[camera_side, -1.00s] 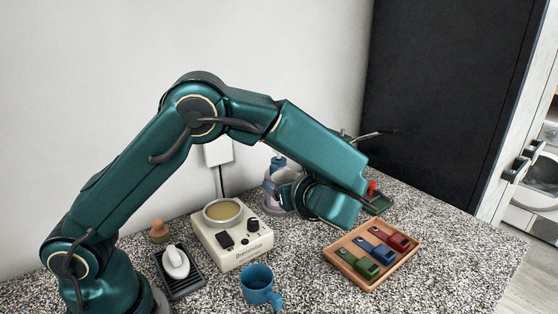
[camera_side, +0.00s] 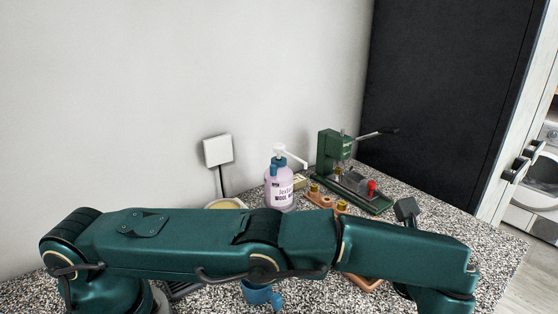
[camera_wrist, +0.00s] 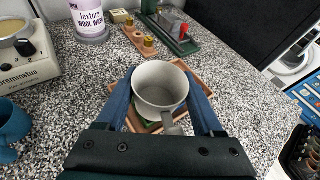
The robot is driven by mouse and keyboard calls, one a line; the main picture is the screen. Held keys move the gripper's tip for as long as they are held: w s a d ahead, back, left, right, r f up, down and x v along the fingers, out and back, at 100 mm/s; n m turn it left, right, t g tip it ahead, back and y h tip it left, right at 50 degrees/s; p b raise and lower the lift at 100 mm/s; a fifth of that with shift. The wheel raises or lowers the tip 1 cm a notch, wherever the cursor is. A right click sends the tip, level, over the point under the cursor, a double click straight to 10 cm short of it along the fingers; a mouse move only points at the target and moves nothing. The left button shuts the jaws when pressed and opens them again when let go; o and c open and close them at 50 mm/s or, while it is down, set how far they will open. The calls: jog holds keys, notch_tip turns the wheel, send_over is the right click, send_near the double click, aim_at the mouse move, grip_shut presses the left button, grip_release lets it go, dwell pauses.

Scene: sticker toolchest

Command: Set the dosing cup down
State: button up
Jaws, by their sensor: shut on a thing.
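The dosing cup, light grey with a small handle, shows in the wrist view (camera_wrist: 160,90). My gripper (camera_wrist: 162,92) is shut on it, with a blue finger on each side. The cup is upright and looks empty. It is held above or in front of the wooden tray (camera_wrist: 199,80), which it partly covers. I cannot tell how high it is. In the side view my arm hides the gripper fingers and the cup.
A pump bottle (camera_side: 279,186) stands at the back, beside a wooden block with brass pieces (camera_side: 325,197) and a green press (camera_side: 340,165). A blue mug (camera_side: 262,294) is partly behind my arm. A white warmer (camera_wrist: 24,52) is at the left. Speckled counter is clear around the tray.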

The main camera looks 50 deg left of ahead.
jog(key=shift+s+f, duration=0.1)
jog(key=shift+f, duration=0.05)
jog(key=a, duration=0.6)
jog(key=a+f, duration=0.1)
jog(key=a, duration=0.6)
jog(key=a+f, duration=0.1)
jog(key=a, duration=0.5)
jog(key=shift+a+f, duration=0.15)
jog(key=shift+f, duration=1.9)
jog(key=shift+a+f, duration=0.2)
jog(key=shift+f, duration=0.3)
jog(key=shift+f, duration=0.1)
jog(key=o, duration=1.1)
